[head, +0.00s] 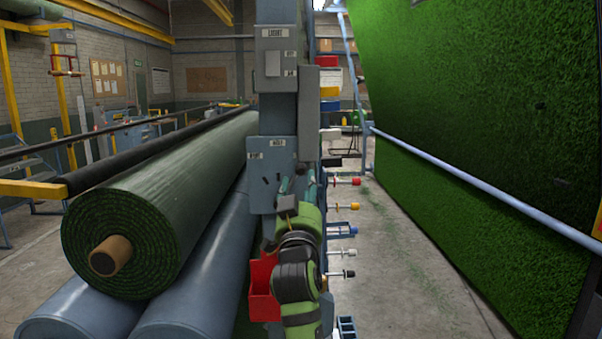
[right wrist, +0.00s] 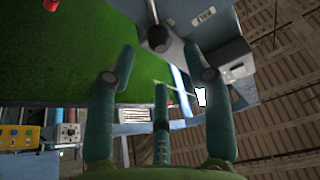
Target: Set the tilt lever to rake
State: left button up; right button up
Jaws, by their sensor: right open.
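The blue-grey control box (head: 262,200) is on the front of the column, with small labels too small to read surely. In the right wrist view a grey lever with a dark rounded knob (right wrist: 156,38) reaches in from the top, beside a blue-grey box (right wrist: 212,22). My right gripper (head: 298,186) is raised at the box's right side in the head view and hides part of it. Its teal fingers are spread open in the right wrist view (right wrist: 160,52), with the knob between or just beyond the tips; contact is unclear. The lever is not clear in the head view.
A second grey box (head: 278,55) sits higher on the column. A red bin (head: 264,288) is beside my right forearm. Pegs with coloured ends (head: 345,181) stick out right. A turf roll (head: 160,205) lies left; a tall turf panel (head: 480,110) leans right. Floor between is open.

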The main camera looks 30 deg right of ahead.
aim_at(301, 173)
jog(key=p+x, duration=0.2)
jog(key=x, duration=0.2)
jog(key=shift+w+r, duration=0.15)
jog(key=shift+w, duration=0.05)
jog(key=shift+w+d+r, duration=0.15)
jog(key=shift+w+d, duration=0.35)
jog(key=shift+w, duration=0.05)
grip_shut()
